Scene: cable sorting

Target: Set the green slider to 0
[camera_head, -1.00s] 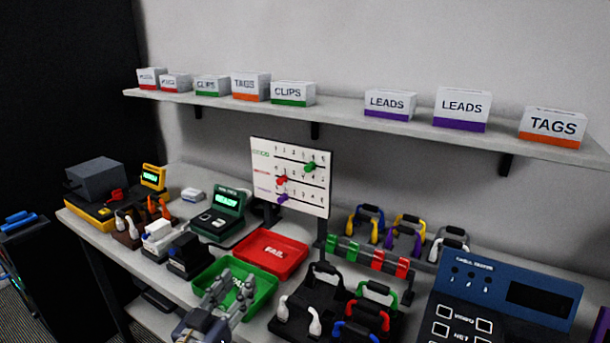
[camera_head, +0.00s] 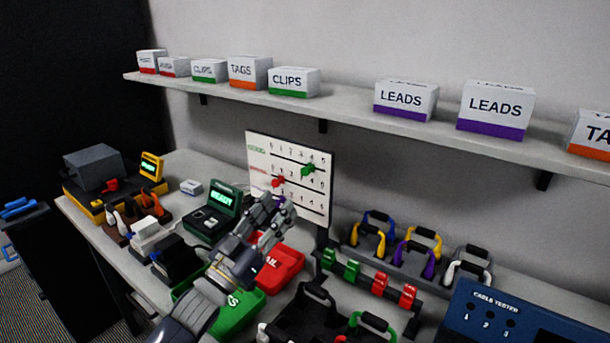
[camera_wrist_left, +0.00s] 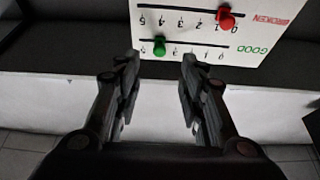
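The white slider board (camera_head: 254,152) stands upright at the back of the bench. Its green slider (camera_head: 309,170) is on the top row, marked GOOD, well away from 0 and near 4. It also shows in the left wrist view (camera_wrist_left: 159,50), where the board appears upside down. The red slider (camera_head: 278,182) is on the row below, near 1. My left gripper (camera_head: 279,211) is open and empty in front of the board's lower part, hiding much of the bottom row. Its two fingers (camera_wrist_left: 158,75) are spread apart below the green slider in the wrist view. My right gripper is not in view.
A red FAIL tray (camera_head: 292,262) and a green tray (camera_head: 246,306) lie under my left arm. A green READY device (camera_head: 222,212) stands left of the board. A cable rack (camera_head: 362,272) stands to its right. The box shelf (camera_head: 345,117) runs above.

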